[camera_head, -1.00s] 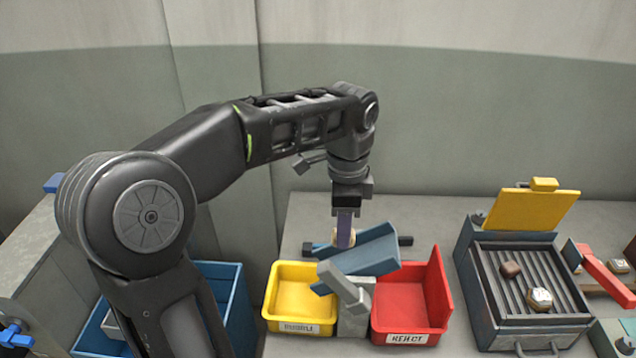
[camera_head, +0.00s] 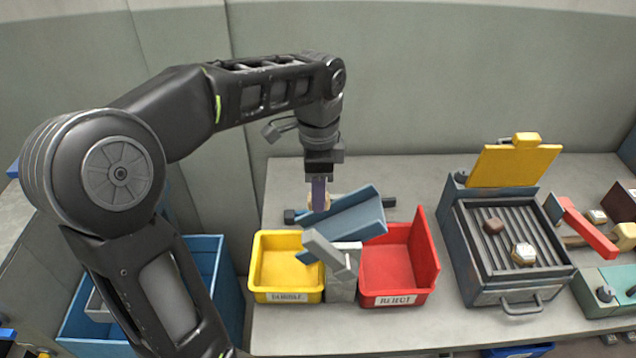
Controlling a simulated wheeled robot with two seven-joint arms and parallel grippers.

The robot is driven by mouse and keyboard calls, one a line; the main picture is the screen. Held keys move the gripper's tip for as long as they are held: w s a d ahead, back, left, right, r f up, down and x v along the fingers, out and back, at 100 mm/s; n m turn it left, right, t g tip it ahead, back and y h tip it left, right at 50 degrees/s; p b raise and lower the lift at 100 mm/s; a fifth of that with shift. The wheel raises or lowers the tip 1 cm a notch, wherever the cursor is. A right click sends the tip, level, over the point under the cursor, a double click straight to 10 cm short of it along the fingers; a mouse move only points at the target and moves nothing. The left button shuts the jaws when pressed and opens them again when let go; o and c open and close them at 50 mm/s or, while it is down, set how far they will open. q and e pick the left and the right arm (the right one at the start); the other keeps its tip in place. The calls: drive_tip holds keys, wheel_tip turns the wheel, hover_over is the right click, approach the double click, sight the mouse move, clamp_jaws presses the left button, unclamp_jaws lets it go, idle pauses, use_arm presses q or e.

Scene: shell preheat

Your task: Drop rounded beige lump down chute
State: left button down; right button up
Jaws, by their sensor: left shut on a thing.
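My left gripper (camera_head: 318,200) points straight down at the upper left end of the blue-grey chute (camera_head: 350,226). It is shut on the rounded beige lump (camera_head: 326,201), which shows only as a small beige edge beside the fingers. I cannot tell whether the lump touches the chute. The chute slopes on a grey stand between a yellow bin (camera_head: 287,262) and a red bin (camera_head: 399,266) with a label that reads REJECT. My right gripper is not in view.
A red-handled tool (camera_head: 588,230) lies at the right. A blue crate (camera_head: 205,275) stands at the left, partly behind my arm.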

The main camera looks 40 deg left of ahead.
use_arm(q)
wheel_tip(320, 180, down, 4)
drive_tip(key=b, duration=0.3)
drive_tip(key=shift+f, duration=0.25)
drive_tip(key=shift+f+b, duration=0.85)
drive_tip(key=shift+b, duration=0.05)
drive_tip(key=c, duration=0.9)
unclamp_jaws()
drive_tip(key=shift+c, duration=0.2)
